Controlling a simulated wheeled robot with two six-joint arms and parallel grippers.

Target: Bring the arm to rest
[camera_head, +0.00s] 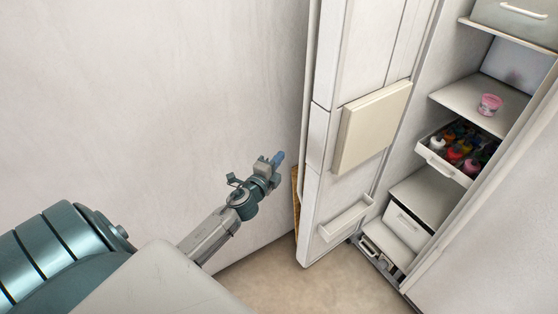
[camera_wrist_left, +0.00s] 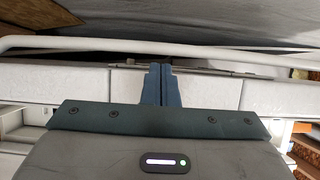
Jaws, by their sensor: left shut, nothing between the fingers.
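My left arm reaches in from the lower left in the head view. Its gripper (camera_head: 278,158) is in the air in front of the pale wall, left of the open cabinet door. The blue fingers are together and hold nothing. In the left wrist view the two fingers (camera_wrist_left: 156,84) stand side by side, shut, in front of a white surface. My right gripper is in neither view.
A tall cabinet stands at the right with its door (camera_head: 318,195) swung open near my left gripper. Inside are a pink tub (camera_head: 489,104) on a shelf, a pulled-out drawer (camera_head: 443,168) of several bottles, and a white lower drawer (camera_head: 405,228). The floor (camera_head: 315,290) in front is clear.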

